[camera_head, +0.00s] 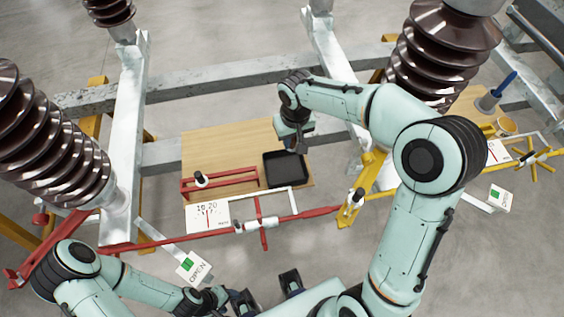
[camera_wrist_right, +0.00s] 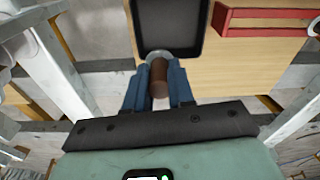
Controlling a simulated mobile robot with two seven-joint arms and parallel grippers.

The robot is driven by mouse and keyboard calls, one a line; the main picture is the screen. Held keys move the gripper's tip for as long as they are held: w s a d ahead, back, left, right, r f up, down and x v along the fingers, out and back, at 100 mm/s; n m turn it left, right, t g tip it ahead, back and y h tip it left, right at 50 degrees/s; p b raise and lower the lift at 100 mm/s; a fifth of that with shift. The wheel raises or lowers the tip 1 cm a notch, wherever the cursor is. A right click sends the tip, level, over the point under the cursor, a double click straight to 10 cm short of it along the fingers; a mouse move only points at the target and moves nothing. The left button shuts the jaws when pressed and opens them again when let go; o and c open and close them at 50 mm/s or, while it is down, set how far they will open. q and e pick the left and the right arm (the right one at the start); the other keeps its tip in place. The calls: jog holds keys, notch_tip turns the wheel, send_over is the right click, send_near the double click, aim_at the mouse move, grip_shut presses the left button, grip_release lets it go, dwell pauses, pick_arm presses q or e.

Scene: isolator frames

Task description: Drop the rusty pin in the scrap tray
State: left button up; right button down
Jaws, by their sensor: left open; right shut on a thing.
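My right gripper (camera_head: 299,148) is low over the wooden board, at the upper right edge of the black scrap tray (camera_head: 285,170). In the right wrist view my right gripper (camera_wrist_right: 159,84) has its blue fingers shut on a brown rusty pin (camera_wrist_right: 159,80) with a grey round head. The pin shows just below the edge of the scrap tray (camera_wrist_right: 139,30) in that view; its height above the board is unclear. In the head view the pin is too small and covered to make out. My left gripper (camera_head: 232,297) is open and empty at the bottom, away from the board.
A red rack (camera_head: 222,182) with a black-topped piece stands left of the tray on the wooden board (camera_head: 225,148). Metal beams and brown ribbed insulators (camera_head: 50,145) flank the board.

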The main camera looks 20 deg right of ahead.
jog(key=shift+f+b, duration=0.35)
jog(key=shift+f, duration=0.2)
notch_tip(320, 180, down, 5)
jog(key=b, duration=0.3)
jog(key=shift+s+r, duration=0.1)
jog(key=shift+r, duration=0.05)
pick_arm(q)
jog(key=f, duration=0.1)
jog(key=s+f, duration=0.1)
jog(key=f, duration=0.2)
jog(key=shift+s+f, duration=0.2)
jog(key=shift+s, duration=0.1)
pick_arm(e)
jog(key=c, duration=0.9)
grip_release()
jog(key=shift+r, duration=0.1)
pick_arm(q)
jog(key=shift+w+r+p, duration=0.25)
jog(key=shift+r+p, duration=0.5)
jog(key=shift+r, duration=0.2)
pick_arm(e)
notch_tip(320, 180, up, 13)
send_over(292, 148)
jog(key=shift+s+r, duration=0.1)
jog(key=shift+s, duration=0.1)
